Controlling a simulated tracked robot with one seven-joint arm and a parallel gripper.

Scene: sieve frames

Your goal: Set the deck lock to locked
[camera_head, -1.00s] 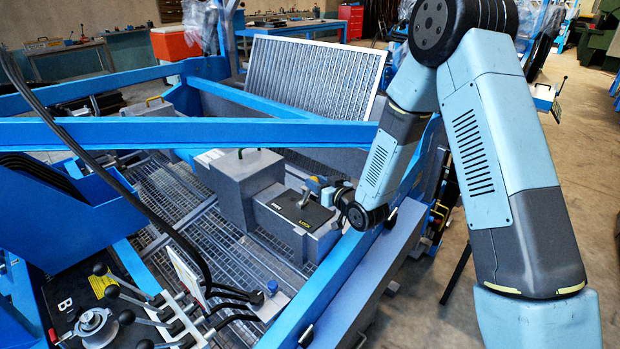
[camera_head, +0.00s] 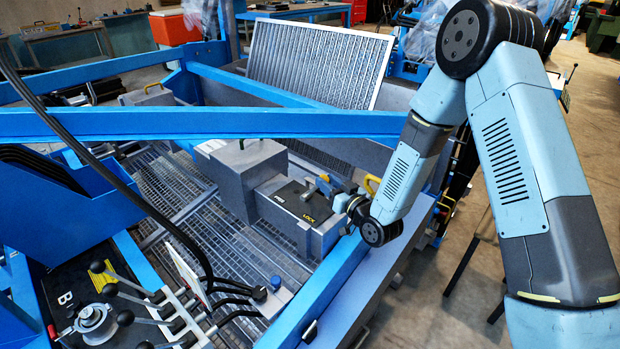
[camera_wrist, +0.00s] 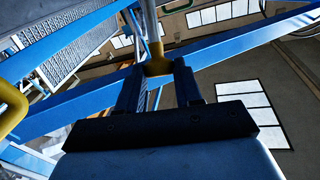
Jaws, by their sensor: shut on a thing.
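The deck lock (camera_head: 288,207) is a grey box with a black top plate, in the middle of the head view. The plate carries a yellow LOCK label at its near right end and a small pale marking, too small to read, at its left. A short metal lever (camera_head: 308,192) rises from the plate and leans right, towards my gripper (camera_head: 326,186). My gripper reaches in from the right. In the wrist view, my gripper's two dark fingers (camera_wrist: 159,80) are closed around a yellow-tan handle (camera_wrist: 156,62) with a grey rod beyond it. The lever's exact setting is unclear.
A taller grey box (camera_head: 238,170) stands just left of the lock. A blue rail (camera_head: 330,285) runs along the near right side below my wrist, and a blue beam (camera_head: 200,123) crosses behind. Several black-knobbed levers and hoses fill the lower left.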

